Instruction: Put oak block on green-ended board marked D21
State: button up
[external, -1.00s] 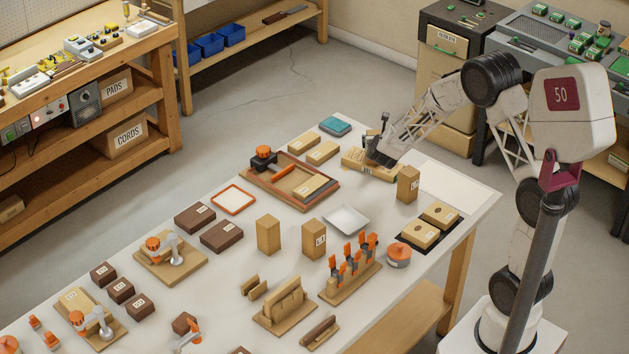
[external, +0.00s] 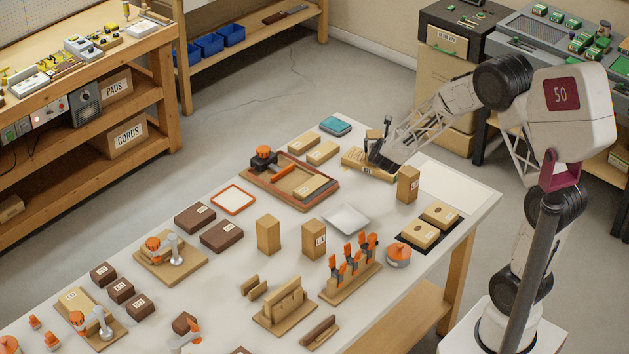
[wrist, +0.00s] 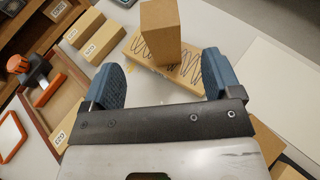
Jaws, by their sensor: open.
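My gripper (wrist: 163,66) is open, its two blue fingers apart. In the wrist view a plain brown oak block (wrist: 160,30) stands upright just beyond the fingertips, in line with the gap between them. It appears to stand on a pale board with dark scribbled lines (wrist: 184,72); the gripper is clear of both in this view. In the external view my gripper (external: 380,156) is over the same board (external: 356,160) near the table's far right; the block is not distinguishable there. I cannot make out a green end or the mark D21.
A clamp tray with an orange knob (external: 264,152) lies left of the board, with two labelled blocks (external: 322,152) behind it. An upright block (external: 408,184) stands close on the right. A white sheet (external: 456,184) leaves flat room farther right.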

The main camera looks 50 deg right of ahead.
dwell(0.3)
jog(key=s+a+r+m+g, duration=0.3)
jog(key=s+r+m, duration=0.45)
jog(key=s, duration=0.25)
jog(key=s+a+r+m+g, duration=0.25)
jog(key=s+r+m, duration=0.35)
jog(key=s+m, duration=0.3)
jog(key=s+a+r+m+y, duration=0.2)
jog(key=s+a+m+y, duration=0.2)
jog(key=s+a, duration=0.4)
jog(key=s+a+r+m+g+y, duration=0.1)
jog(key=s+a+m+y, duration=0.4)
jog(key=s, duration=0.9)
jog(key=a+m, duration=0.1)
jog(key=a, duration=0.2)
jog(key=shift+s+a+r+m+y, duration=0.15)
jog(key=shift+s+r+m+y, duration=0.15)
jog(key=shift+r+m, duration=0.1)
